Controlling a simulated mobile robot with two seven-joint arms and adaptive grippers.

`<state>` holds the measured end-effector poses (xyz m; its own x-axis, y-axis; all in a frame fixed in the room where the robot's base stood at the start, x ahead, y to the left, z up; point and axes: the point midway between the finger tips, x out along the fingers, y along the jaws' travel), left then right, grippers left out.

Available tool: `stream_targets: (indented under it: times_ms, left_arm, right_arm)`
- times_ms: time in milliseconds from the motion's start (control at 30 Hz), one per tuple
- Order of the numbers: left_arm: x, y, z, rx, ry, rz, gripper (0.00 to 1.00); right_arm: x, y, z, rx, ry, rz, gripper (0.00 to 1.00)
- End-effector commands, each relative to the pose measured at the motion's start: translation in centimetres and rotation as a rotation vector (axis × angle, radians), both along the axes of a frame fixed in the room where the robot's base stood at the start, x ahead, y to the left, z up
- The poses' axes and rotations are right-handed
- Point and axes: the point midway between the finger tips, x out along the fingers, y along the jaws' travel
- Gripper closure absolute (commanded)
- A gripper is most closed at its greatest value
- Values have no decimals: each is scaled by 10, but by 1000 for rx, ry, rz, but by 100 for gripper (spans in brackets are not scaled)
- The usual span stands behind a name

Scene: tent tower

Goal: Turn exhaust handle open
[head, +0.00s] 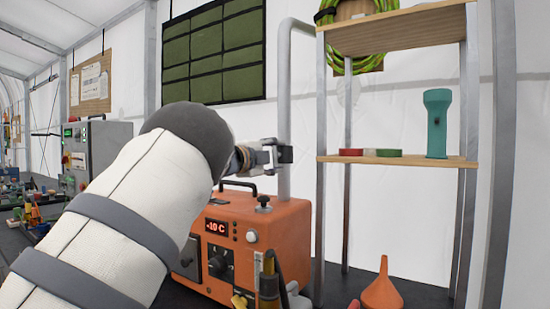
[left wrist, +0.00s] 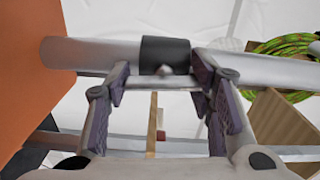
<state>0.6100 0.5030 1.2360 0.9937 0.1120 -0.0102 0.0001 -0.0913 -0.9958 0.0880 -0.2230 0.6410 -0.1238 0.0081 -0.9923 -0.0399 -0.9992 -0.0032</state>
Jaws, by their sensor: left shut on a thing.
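An orange heater box (head: 277,230) with a display reading about -10 C stands at centre in the head view. A grey exhaust pipe (head: 284,90) rises from it and bends at the top. A black collar (left wrist: 165,55) sits around the pipe, with a thin metal handle bar (left wrist: 150,84) beside it in the left wrist view. My left gripper (head: 274,155) is at the collar, and its fingers (left wrist: 160,80) are shut on the handle. In the wrist view the bar lies crosswise between the fingers. My left arm hides part of the box's left side.
A shelf rack (head: 400,160) right of the pipe holds a teal flashlight (head: 437,122), tape rolls and a coiled green cable (head: 349,65). An orange funnel (head: 382,290) stands below. A grey control cabinet (head: 98,147) and cluttered bench are at left.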

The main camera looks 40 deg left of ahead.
Motion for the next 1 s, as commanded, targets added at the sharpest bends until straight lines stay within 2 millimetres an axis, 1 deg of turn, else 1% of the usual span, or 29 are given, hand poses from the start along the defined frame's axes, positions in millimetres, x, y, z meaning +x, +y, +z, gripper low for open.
stream_targets:
  times_ms: [33, 367, 800, 833, 867, 900, 933, 1000]
  left_arm:
    - [-4, 1, 18, 21, -28, 5, 79]
    - [-4, 1, 18, 104, -20, 4, 80]
    - [-4, 0, 19, 112, -20, 3, 80]
    - [-4, 0, 19, 112, -20, 3, 50]
    - [-4, 0, 19, 112, -20, 3, 43]
    - [-4, 0, 19, 111, -20, 3, 34]
    - [-4, 0, 19, 111, -20, 3, 28]
    - [-4, 0, 19, 111, -21, 2, 26]
  right_arm:
    - [2, 0, 2, 0, -9, 0, 60]
    - [2, 0, 2, 0, -9, 0, 60]
    - [2, 0, 2, 0, -9, 0, 60]
    - [2, 0, 2, 0, -9, 0, 60]
    - [2, 0, 2, 0, -9, 0, 60]
    - [2, 0, 2, 0, -9, 0, 60]
    - [2, 0, 2, 0, -9, 0, 60]
    - [2, 0, 2, 0, -9, 0, 60]
